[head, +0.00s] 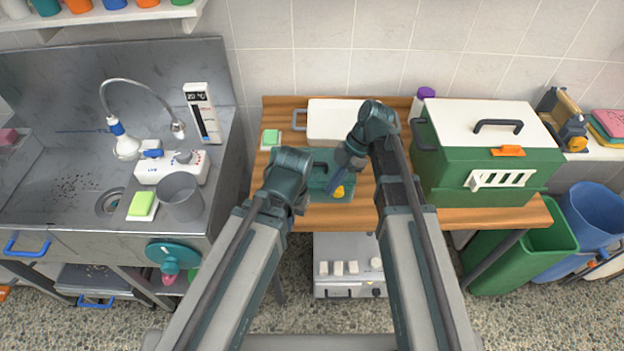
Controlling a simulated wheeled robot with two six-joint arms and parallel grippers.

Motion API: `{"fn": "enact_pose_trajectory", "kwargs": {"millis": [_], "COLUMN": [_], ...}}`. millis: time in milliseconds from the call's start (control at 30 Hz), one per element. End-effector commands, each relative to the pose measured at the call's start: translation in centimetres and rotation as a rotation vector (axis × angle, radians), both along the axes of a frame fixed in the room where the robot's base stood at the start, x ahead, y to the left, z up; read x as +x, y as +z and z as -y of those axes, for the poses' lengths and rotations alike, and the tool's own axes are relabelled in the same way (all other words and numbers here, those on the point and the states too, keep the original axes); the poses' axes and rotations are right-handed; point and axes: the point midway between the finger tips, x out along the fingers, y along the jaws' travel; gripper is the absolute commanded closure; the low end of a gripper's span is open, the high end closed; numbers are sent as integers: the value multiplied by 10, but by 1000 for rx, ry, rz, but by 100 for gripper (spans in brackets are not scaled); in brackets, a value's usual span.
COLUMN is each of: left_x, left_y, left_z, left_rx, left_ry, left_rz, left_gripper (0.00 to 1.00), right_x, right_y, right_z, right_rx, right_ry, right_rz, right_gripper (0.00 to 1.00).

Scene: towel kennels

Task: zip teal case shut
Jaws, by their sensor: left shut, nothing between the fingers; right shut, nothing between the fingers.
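The teal case (320,170) lies on the wooden table, partly hidden behind my two arms. A small yellow piece (339,192) shows at its front edge; I cannot tell whether it is the zip pull. My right gripper (334,184) reaches down over the case from the right, close to the yellow piece, and is shut and empty. My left gripper (301,207) is at the case's front left, mostly hidden by its own wrist, also shut and empty. How far the zip is closed is too small to tell.
A white lidded box (335,118) stands behind the case. A large green crate with a white lid (490,150) fills the table's right side. A green sponge (270,137) lies at the back left. The sink (70,190) is left, bins (590,225) right.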

Motion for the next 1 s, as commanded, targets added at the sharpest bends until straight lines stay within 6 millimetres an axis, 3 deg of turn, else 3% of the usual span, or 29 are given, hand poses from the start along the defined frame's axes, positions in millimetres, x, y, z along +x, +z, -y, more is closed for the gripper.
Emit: {"fn": "enact_pose_trajectory", "kwargs": {"millis": [267, 1000], "left_x": [0, 0], "left_y": [4, 59], "left_z": [0, 0], "left_rx": [0, 0], "left_ry": [1, 0], "left_rz": [0, 0], "left_gripper": [100, 100], "right_x": [0, 0], "right_y": [4, 59], "right_z": [5, -2], "right_rx": [-1, 0], "right_ry": [0, 0], "right_rz": [1, 1], "right_gripper": [100, 100]}}
